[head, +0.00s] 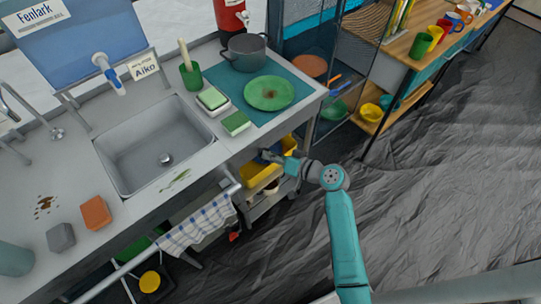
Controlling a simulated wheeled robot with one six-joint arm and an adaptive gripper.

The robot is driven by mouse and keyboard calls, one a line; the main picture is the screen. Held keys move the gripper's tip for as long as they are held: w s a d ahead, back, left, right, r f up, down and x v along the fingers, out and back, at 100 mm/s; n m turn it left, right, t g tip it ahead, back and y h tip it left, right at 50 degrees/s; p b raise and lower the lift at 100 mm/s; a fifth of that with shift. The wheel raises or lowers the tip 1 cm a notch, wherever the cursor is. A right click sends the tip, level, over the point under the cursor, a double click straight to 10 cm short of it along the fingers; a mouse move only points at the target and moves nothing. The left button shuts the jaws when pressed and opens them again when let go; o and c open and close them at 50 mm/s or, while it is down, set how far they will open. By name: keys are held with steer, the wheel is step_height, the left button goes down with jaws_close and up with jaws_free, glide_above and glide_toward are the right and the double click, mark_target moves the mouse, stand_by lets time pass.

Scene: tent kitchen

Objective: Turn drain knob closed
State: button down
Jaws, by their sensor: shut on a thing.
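My gripper (270,156) reaches left under the counter's right end, at the edge of a yellow bin on the lower shelf. It is shut on a small dark blue thing, mostly hidden by the fingers; I cannot tell for certain whether this is the drain knob. The steel sink (140,135) stands empty in the counter, with a round drain (166,159) in its floor. No other drain knob can be made out.
The yellow bin (252,181) sits close below my gripper. A checked towel (198,224) hangs from the counter's front rail. A green plate (269,93) and a grey pot (246,52) stand above on the counter. The dark floor (440,170) at right is clear.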

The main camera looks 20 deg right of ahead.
steer(key=shift+w+d+f+m+t+y, duration=0.2)
steer(key=shift+m+y, duration=0.45)
steer(key=shift+m, duration=0.7)
steer(key=shift+s+a+f+m+t+y, duration=0.1)
steer(key=shift+m+t+y, duration=0.15)
steer(key=shift+m+y, duration=0.7)
steer(key=shift+w+d+f+m+t+y, duration=0.15)
steer(key=shift+m+t+y, duration=0.15)
steer(key=shift+m, duration=1.4)
steer(key=shift+a, duration=0.1)
steer(key=c, duration=1.2)
jaws_free()
steer(key=shift+s+f, duration=0.1)
steer(key=v, duration=1.1)
steer(key=shift+s+d, duration=0.25)
steer(key=shift+s, duration=0.1)
